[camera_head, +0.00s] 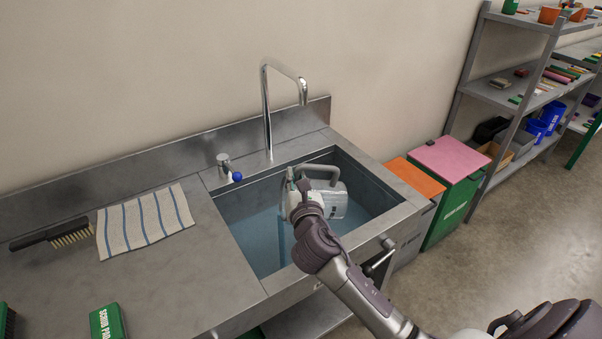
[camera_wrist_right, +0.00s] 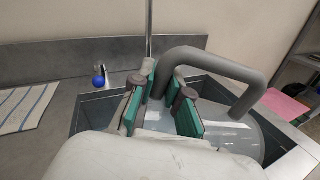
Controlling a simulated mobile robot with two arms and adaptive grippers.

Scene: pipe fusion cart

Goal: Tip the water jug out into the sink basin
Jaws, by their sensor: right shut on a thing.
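The pale grey water jug (camera_head: 334,200) is over the sink basin (camera_head: 250,228), within its rim, and looks tilted onto its side. Its thick grey handle arches up and also shows in the right wrist view (camera_wrist_right: 228,68). My right gripper (camera_head: 298,184) is shut on the jug at the handle's left end; its green-padded fingers (camera_wrist_right: 160,100) stand on either side of it. A faint pale-blue vertical streak below the jug's left side looks like falling water. The basin's inside looks bluish. The jug's mouth is hidden. My left gripper is not in view.
A tall chrome tap (camera_head: 266,112) and a blue-tipped valve (camera_head: 229,170) stand behind the basin. A striped cloth (camera_head: 146,220), a brush (camera_head: 60,236) and a green scrub pad box (camera_head: 107,322) lie on the left counter. Bins (camera_head: 455,180) and shelves (camera_head: 500,92) stand right.

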